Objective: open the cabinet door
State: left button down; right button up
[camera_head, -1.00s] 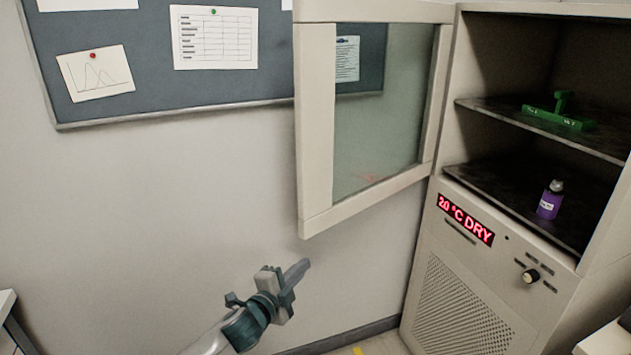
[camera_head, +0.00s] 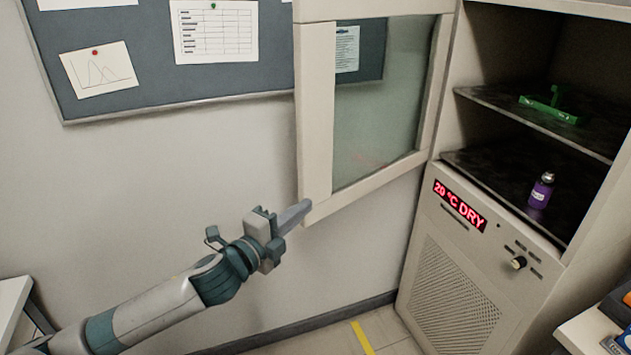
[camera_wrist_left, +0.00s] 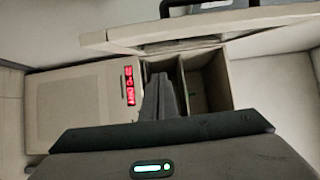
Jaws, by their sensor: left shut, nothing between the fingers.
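The cabinet door (camera_head: 316,110), a pale frame around a glass pane, stands swung wide open to the left of the cabinet (camera_head: 470,285). My left gripper (camera_head: 305,207) is shut and empty. Its tip is at the lower outer corner of the door in the head view; I cannot tell whether it touches. In the left wrist view, the shut fingers (camera_wrist_left: 159,98) point toward the cabinet (camera_wrist_left: 75,105), with the door (camera_wrist_left: 190,32) running across above them. My right gripper is not in view.
Inside the cabinet, a green object (camera_head: 550,107) sits on the upper shelf and a purple bottle (camera_head: 541,190) on the lower one. A noticeboard (camera_head: 130,60) hangs on the wall behind the door. White surfaces (camera_head: 12,300) stand at the lower left and lower right (camera_head: 585,330).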

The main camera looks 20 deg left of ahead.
aim_at(316, 182)
pick_arm(q)
jog(key=shift+w, duration=0.1)
jog(key=p+x, duration=0.1)
jog(key=x, duration=0.2)
jog(key=a+p+x, duration=0.1)
jog(key=p+x, duration=0.1)
jog(key=x, duration=0.2)
jog(key=a+p+x, duration=0.1)
jog(key=p+x, duration=0.1)
jog(key=x, duration=0.1)
jog(key=shift+w+r, duration=0.1)
jog(key=shift+w, duration=0.4)
jog(key=shift+w+a, duration=0.25)
jog(key=shift+a, duration=0.55)
